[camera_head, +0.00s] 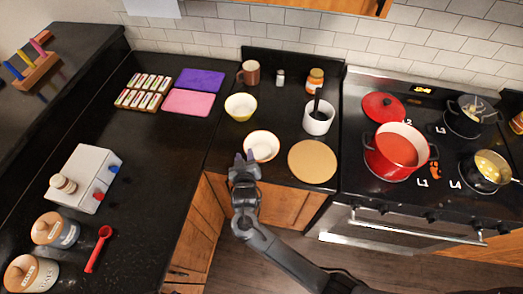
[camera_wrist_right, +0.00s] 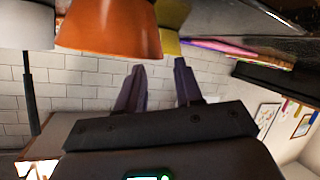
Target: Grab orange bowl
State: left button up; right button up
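The orange bowl (camera_head: 262,146) is white inside with an orange rim and sits upright on the black counter near its front edge. In the right wrist view its orange outer side (camera_wrist_right: 108,36) shows large at the top, beyond the fingers and not between them. My right gripper (camera_head: 244,157) is at the bowl's left front rim in the head view. Its two fingers stand apart in the wrist view (camera_wrist_right: 158,88), with nothing held between them. I cannot tell whether a finger touches the bowl. My left gripper is not in view.
A yellow bowl (camera_head: 240,107) stands just behind the orange one. A round wooden board (camera_head: 312,161) and a white cup with a dark item (camera_head: 318,118) are to the right. A red pot (camera_head: 397,150) sits on the stove. The counter to the left is partly clear.

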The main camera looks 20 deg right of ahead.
aim_at(246, 149)
jog(key=shift+x, duration=2.55)
jog(key=shift+s+d+f, duration=0.1)
grip_shut()
